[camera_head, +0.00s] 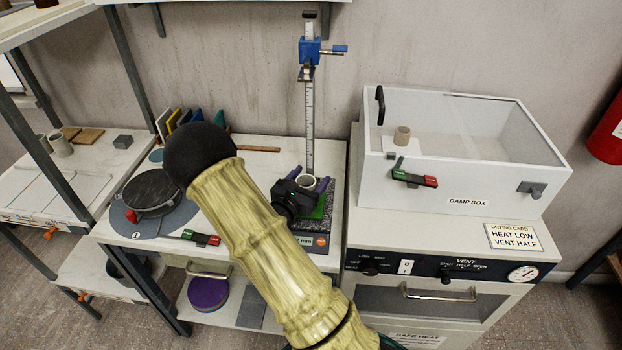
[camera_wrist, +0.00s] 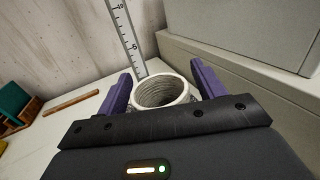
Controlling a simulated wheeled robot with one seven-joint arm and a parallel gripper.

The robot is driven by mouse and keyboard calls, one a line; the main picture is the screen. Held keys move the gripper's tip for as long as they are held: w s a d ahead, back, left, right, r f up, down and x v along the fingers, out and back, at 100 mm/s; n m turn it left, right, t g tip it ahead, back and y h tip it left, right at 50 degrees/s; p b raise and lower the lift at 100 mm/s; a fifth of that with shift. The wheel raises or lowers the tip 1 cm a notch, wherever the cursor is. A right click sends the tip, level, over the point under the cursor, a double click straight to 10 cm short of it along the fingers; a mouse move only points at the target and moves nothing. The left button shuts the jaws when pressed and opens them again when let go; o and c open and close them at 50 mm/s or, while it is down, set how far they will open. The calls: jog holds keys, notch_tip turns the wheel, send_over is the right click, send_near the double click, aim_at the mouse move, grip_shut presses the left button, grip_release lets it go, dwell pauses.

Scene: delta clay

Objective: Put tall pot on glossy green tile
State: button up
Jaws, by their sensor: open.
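A pale, round-mouthed pot (camera_head: 306,181) stands at the measuring stand on the middle table; its open rim also shows in the wrist view (camera_wrist: 162,92). My gripper (camera_head: 307,186) is open, with one purple finger on each side of the pot. In the wrist view, the pot's mouth lies between the spread fingers (camera_wrist: 162,78); whether either finger touches it, I cannot tell. A green tile (camera_head: 320,207) lies on the stand's speckled base, partly hidden by my gripper. The pot's lower part is hidden, so I cannot tell whether it rests on the tile.
A vertical ruler with a blue slider (camera_head: 310,52) rises just behind the pot. A white damp box (camera_head: 468,190) with a small pot (camera_head: 402,136) inside stands to the right. A dark turntable (camera_head: 152,190) is at left. Coloured tiles (camera_head: 190,118) stand upright at the back.

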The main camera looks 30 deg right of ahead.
jog(key=shift+s+a, duration=0.2)
jog(key=shift+a, duration=0.05)
jog(key=b+v, duration=0.1)
jog(key=v, duration=1)
jog(key=shift+s+a+b, duration=0.15)
jog(key=shift+b, duration=0.15)
jog(key=s+d+m+g, duration=0.1)
jog(key=s+m+g, duration=0.1)
jog(key=s+d+m+g, duration=0.2)
jog(key=s+g, duration=0.1)
jog(key=s+d+m+g, duration=0.2)
jog(key=s+m, duration=0.1)
jog(key=shift+f+g+y, duration=0.25)
jog(key=shift+g+y, duration=0.05)
jog(key=s+a+f+m+g+y, duration=0.2)
jog(key=s+a+m+g+y, duration=0.3)
jog(key=s+m+y, duration=0.55)
jog(key=w+a+r+m+t+y, duration=0.4)
jog(key=w+a+m+t, duration=0.1)
jog(key=m, duration=0.2)
jog(key=shift+w+r, duration=0.15)
jog(key=shift+w, duration=0.2)
